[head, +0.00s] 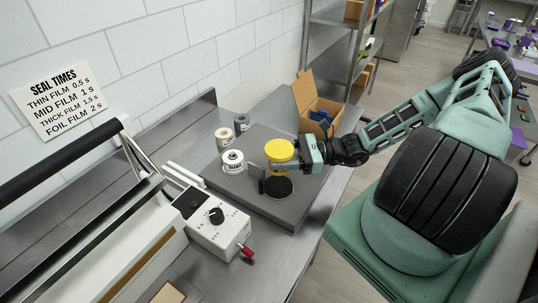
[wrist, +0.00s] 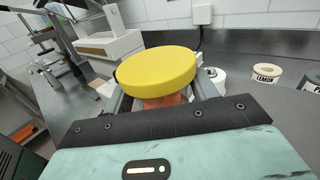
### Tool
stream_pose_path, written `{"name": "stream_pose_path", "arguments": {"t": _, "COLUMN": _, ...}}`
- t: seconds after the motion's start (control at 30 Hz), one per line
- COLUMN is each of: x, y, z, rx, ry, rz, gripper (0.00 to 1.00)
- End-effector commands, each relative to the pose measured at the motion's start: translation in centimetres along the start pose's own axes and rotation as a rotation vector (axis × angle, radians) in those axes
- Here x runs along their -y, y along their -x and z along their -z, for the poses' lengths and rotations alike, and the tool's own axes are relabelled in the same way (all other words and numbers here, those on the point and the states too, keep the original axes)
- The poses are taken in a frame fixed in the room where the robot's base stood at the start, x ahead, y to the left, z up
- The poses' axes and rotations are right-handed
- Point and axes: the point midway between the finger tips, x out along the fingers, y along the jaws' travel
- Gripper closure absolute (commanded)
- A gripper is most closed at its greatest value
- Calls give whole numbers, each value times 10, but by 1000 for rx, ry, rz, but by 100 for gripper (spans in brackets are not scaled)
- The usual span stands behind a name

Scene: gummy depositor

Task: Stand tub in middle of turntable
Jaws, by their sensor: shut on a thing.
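A tub with a yellow lid (head: 279,150) is in my gripper (head: 276,168). It looks upright in the head view. In the wrist view the yellow lid (wrist: 157,71) fills the space between the two fingers, with a bit of orange tub body below it. The turntable seems to be the round black disc (head: 278,188) on the grey slab. The tub shows just above the disc in the head view; its underside is hidden, so I cannot tell whether it touches. The disc is hidden in the wrist view.
A white tub (head: 232,162) and two small labelled tubs (head: 224,137) (head: 241,123) stand left of the disc. An open cardboard box (head: 318,110) stands behind. A control box (head: 211,220) with a dial and red lever is at the front left. The slab (head: 287,214) is bare in front.

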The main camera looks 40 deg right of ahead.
Motion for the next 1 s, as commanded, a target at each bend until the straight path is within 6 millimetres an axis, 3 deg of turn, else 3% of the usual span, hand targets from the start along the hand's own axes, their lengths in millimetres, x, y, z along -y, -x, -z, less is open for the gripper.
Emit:
{"name": "stream_pose_path", "arguments": {"t": 0.6, "x": -2, "y": 0, "z": 60, "rx": 1, "ry": -1, "rz": 1, "gripper": 69}}
{"name": "stream_pose_path", "arguments": {"t": 1.0, "x": -2, "y": 0, "z": 65, "rx": 0, "ry": 0, "rz": 0, "gripper": 69}}
